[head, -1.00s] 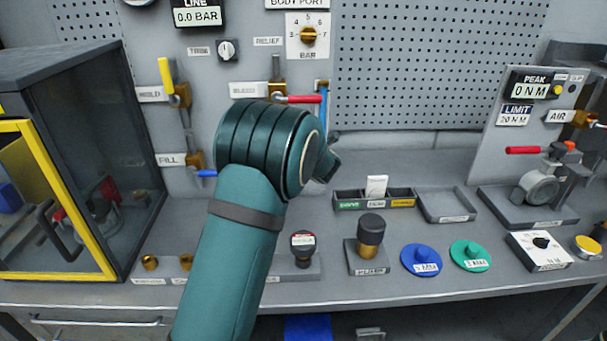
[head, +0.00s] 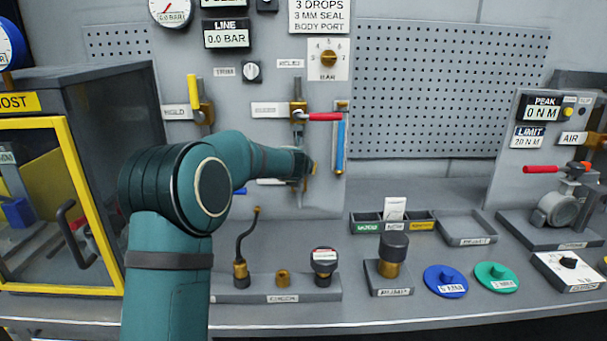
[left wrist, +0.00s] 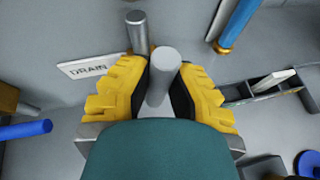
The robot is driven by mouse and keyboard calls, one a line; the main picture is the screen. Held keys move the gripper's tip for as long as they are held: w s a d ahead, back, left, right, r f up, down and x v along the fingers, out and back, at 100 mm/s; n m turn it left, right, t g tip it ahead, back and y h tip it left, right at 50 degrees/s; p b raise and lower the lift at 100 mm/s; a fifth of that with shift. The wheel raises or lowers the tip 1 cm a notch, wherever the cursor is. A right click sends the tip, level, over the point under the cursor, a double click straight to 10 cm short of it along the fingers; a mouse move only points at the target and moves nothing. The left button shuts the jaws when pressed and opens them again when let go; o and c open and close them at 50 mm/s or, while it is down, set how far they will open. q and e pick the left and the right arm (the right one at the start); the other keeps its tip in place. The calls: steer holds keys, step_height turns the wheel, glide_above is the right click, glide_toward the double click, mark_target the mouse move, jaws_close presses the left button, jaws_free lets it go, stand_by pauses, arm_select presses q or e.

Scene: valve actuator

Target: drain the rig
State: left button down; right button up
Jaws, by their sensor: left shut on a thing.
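In the left wrist view, the yellow fingers of my left gripper (left wrist: 158,90) are closed on a grey round handle (left wrist: 163,78). A grey metal stub (left wrist: 138,32) and a white DRAIN label (left wrist: 88,66) are on the panel just beyond it. In the head view, my left gripper (head: 309,167) is at the lower panel, below the red-handled valve (head: 323,117); the arm and wrist hide the held handle there. The LINE readout (head: 227,35) shows 0.0 BAR. My right gripper is not in view.
A blue tube (head: 340,145) runs down right of the gripper. A blue handle (head: 239,191) is partly hidden behind my arm. The bench holds a fittings rack (head: 230,295), small bins (head: 367,228), and blue (head: 445,275) and green discs. A yellow-framed cabinet (head: 70,140) stands left.

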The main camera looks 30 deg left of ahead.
arm_select(q)
steer(key=shift+s+a+n, duration=0.15)
steer(key=shift+a+n, duration=0.15)
steer(key=shift+a, duration=0.05)
stand_by(0.3)
steer(key=c, duration=0.8)
jaws_free()
steer(key=shift+h, duration=0.3)
steer(key=shift+c, duration=0.2)
steer(key=shift+d, duration=0.1)
steer(key=v, duration=1.2)
steer(key=shift+f, duration=0.15)
